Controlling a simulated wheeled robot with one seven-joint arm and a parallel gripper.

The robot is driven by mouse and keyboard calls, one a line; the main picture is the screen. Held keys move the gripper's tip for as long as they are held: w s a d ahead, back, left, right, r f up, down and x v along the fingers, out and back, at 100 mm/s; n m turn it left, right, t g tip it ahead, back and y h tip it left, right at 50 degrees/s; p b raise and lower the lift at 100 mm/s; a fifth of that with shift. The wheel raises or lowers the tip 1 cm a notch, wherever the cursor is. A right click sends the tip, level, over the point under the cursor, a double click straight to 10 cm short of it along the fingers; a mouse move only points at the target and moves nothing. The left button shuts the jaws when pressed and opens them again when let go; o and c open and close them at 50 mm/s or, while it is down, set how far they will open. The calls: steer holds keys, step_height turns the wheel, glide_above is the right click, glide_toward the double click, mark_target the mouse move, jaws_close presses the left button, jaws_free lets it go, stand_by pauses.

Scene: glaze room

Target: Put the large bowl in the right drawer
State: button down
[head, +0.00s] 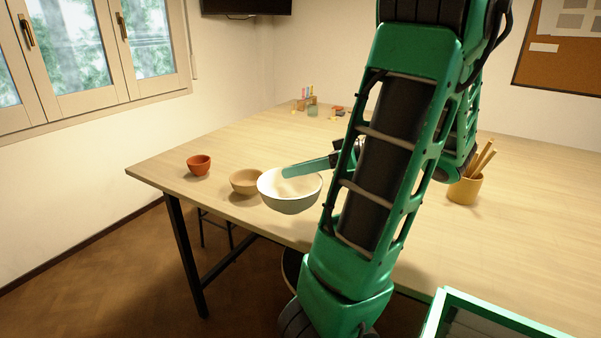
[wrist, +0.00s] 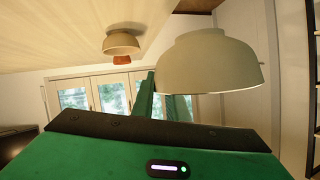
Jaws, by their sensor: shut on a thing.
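The large bowl (head: 290,203) is pale outside and cream inside. It is upright in the head view, near the table's front edge, and looks held clear of the tabletop. My gripper (head: 298,168) is shut on its rim, with one green finger reaching over the inside. In the wrist view, which looks upside down, the large bowl (wrist: 210,65) hangs close beside the gripper fingers (wrist: 165,100). My arm hides part of the gripper in the head view. I cannot make out the right drawer in either view.
A smaller tan bowl (head: 245,182) stands just left of the large bowl. A small orange-red bowl (head: 199,165) stands farther left on the wooden table (head: 250,140). A tan cup of sticks (head: 466,188) stands at right. Small colored items (head: 312,106) sit at the back.

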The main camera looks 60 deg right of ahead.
steer(key=shift+w+a+r, duration=0.1)
steer(key=shift+a+r, duration=0.4)
steer(key=shift+a, duration=0.35)
